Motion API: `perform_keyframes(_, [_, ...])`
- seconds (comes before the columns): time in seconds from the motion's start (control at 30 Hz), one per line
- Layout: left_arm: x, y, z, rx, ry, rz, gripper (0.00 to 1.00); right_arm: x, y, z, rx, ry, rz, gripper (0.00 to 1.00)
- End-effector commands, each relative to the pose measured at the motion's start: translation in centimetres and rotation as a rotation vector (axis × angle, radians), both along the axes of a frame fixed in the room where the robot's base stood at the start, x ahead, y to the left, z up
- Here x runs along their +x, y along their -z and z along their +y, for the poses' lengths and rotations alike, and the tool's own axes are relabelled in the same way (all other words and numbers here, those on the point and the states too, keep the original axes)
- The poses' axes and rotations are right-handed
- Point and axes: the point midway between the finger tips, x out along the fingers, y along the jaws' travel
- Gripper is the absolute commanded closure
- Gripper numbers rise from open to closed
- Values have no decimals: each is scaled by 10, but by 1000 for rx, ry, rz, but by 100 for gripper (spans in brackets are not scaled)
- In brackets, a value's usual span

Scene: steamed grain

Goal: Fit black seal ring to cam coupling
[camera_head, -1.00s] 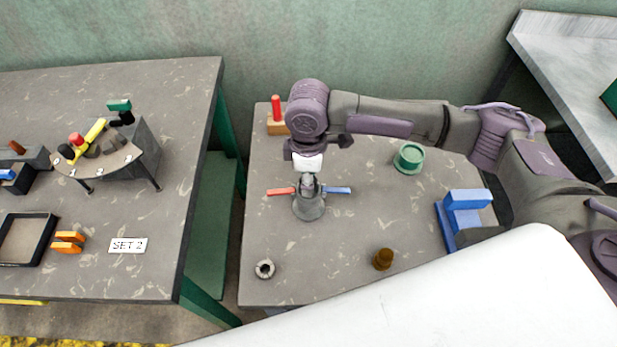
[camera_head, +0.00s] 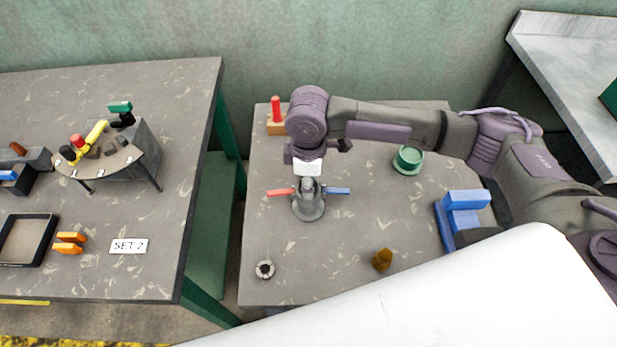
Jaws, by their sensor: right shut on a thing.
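The cam coupling (camera_head: 309,207) is a grey round body standing on the middle table, with a red lever arm (camera_head: 280,192) on its left and a blue one (camera_head: 338,190) on its right. My right gripper (camera_head: 307,182) points down directly over the coupling's top, at or very near its mouth. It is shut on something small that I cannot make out. No black seal ring can be clearly picked out. My left gripper is not in view.
A red peg on a wooden block (camera_head: 277,125), a green cup-like part (camera_head: 407,160), a brown piece (camera_head: 382,260) and a blue block (camera_head: 466,200) stand around the table. The left table holds a curved stand (camera_head: 104,163), a black tray (camera_head: 45,240) and a "SET 2" card (camera_head: 129,246).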

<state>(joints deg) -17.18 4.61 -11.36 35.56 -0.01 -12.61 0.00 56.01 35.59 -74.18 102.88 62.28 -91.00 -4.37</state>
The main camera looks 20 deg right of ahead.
Motion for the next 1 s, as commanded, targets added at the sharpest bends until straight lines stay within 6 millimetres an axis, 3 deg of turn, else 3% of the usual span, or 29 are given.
perform_keyframes(1.0, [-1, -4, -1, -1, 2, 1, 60, 0, 6, 0, -1, 0, 1, 84])
